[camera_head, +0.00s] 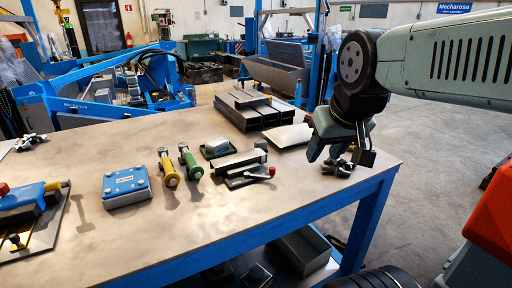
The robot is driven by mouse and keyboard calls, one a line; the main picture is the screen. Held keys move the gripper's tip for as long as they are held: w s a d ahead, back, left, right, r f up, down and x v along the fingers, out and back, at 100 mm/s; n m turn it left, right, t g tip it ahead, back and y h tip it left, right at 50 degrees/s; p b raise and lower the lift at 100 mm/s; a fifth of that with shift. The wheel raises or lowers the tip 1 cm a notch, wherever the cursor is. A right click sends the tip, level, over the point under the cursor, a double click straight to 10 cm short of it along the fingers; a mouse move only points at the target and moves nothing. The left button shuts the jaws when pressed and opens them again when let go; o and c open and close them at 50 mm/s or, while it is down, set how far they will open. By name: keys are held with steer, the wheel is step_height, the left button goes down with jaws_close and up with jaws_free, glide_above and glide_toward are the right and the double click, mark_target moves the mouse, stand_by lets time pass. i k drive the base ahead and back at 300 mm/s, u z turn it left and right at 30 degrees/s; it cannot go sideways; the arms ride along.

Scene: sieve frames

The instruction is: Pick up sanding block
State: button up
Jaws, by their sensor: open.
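I cannot tell for certain which thing is the sanding block. Candidates are a long grey block (238,163) near the table's middle and a pale block in a green holder (217,148) just behind it. My gripper (341,158) is open and points down over the table's right end. It is well to the right of both candidates and touches neither. A small dark metal piece (338,168) shows just below the fingers, partly hidden by them; I cannot tell whether they touch it.
Left of the candidates stand a green-handled tool (190,162), a yellow one (168,169) and a blue-topped block (125,184). Metal channels (256,112) and a flat sheet (287,136) lie behind. The table's (225,222) front strip is clear. A blue fixture (30,205) is far left.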

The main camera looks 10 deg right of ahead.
mark_target(262, 144)
steer(key=z, duration=1.25)
steer(key=i, duration=0.1)
steer(key=u, duration=3.1)
steer(key=k, duration=1)
steer(key=z, duration=1.3)
steer(key=i, duration=1.05)
